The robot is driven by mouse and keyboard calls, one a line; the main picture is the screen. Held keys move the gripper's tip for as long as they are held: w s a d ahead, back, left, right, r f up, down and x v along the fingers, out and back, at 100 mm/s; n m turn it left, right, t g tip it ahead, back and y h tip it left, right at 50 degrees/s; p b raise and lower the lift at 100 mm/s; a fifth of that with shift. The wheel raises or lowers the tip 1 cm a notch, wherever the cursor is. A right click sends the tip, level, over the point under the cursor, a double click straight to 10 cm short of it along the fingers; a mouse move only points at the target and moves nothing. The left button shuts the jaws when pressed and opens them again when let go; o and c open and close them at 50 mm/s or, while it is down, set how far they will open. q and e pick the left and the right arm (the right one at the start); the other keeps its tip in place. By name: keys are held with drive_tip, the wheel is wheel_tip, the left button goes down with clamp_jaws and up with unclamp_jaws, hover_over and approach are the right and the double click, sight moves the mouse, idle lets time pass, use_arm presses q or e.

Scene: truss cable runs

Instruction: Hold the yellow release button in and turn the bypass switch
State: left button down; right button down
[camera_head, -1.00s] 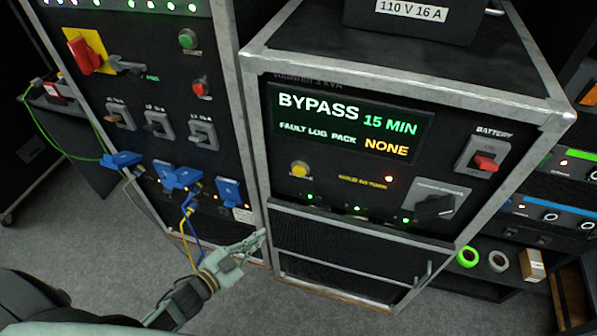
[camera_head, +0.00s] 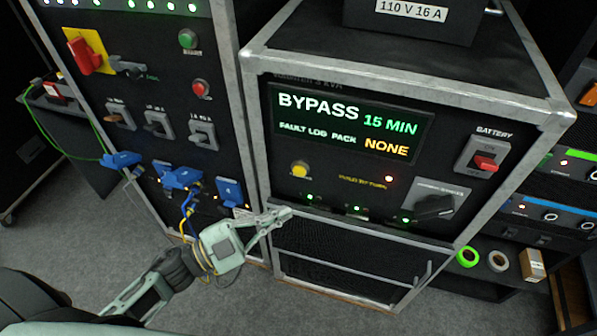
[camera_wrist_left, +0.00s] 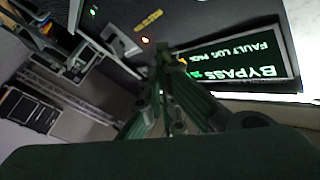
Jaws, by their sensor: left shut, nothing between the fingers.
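The yellow release button (camera_head: 300,170) is on the front panel of the metal-edged cabinet, below the left end of the display. The bypass switch (camera_head: 436,206), a dark knob on a grey plate, is at the panel's lower right. My left gripper (camera_head: 286,214) is shut and empty, its tips a little below the yellow button and apart from it. In the left wrist view the left gripper (camera_wrist_left: 162,50) points at the panel, which appears upside down. Its fingers hide part of the panel there, and I cannot make out the button. My right gripper is not in view.
The display (camera_head: 345,125) reads BYPASS 15 MIN. A red battery switch (camera_head: 486,162) is at the panel's right. The cabinet on the left carries blue connectors (camera_head: 182,177) and hanging cables near my left arm. Grey floor is open at lower left.

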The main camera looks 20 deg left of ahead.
sight(299, 171)
use_arm(q)
drive_tip(key=w, duration=0.9)
idle(1.5)
drive_tip(key=shift+w, duration=0.35)
drive_tip(key=shift+w, duration=0.5)
idle(0.6)
idle(0.5)
